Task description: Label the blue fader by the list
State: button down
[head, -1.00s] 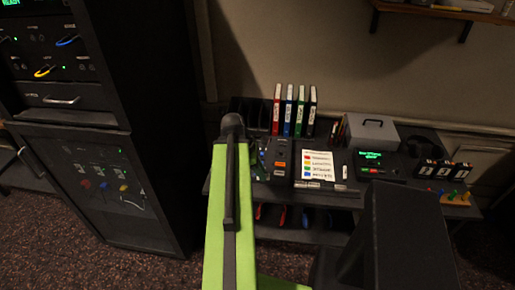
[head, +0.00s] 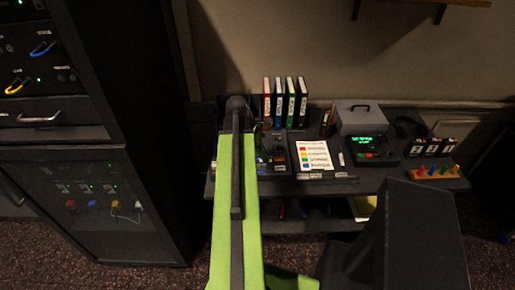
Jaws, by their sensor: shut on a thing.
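The list (head: 318,156) is a white sheet on the desk with red, yellow, green and blue marks, each beside a line of writing too small to read. To its left is a dark panel (head: 278,150), partly hidden behind my green arm. I cannot make out the blue fader; it may be behind the arm. My gripper is not visible; my arm reaches toward the desk's left part and covers what lies beyond it. Small pale strips (head: 310,177) lie at the desk's front edge below the list.
Binders (head: 285,103) stand at the back. A grey box (head: 358,118), a device with a green display (head: 370,146) and an orange rack of coloured pegs (head: 435,172) are to the right. A tall dark cabinet (head: 95,130) stands left. The desk (head: 390,184) is crowded.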

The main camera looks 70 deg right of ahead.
jog(key=w+d, duration=0.2)
jog(key=w, duration=0.1)
jog(key=shift+w+r, duration=0.1)
jog(key=shift+w, duration=0.15)
jog(key=shift+s, duration=0.15)
notch_tip(320, 180, down, 6)
jog(key=b, duration=0.5)
jog(key=shift+r, duration=0.25)
jog(key=shift+f+b, duration=0.25)
jog(key=shift+b, duration=0.2)
dwell(0.5)
jog(key=c, duration=1.3)
grip_release()
jog(key=shift+o, duration=0.2)
jog(key=p+v, duration=1.6)
jog(key=v, duration=0.1)
jog(key=shift+a+r, duration=0.2)
jog(key=shift+a, duration=0.05)
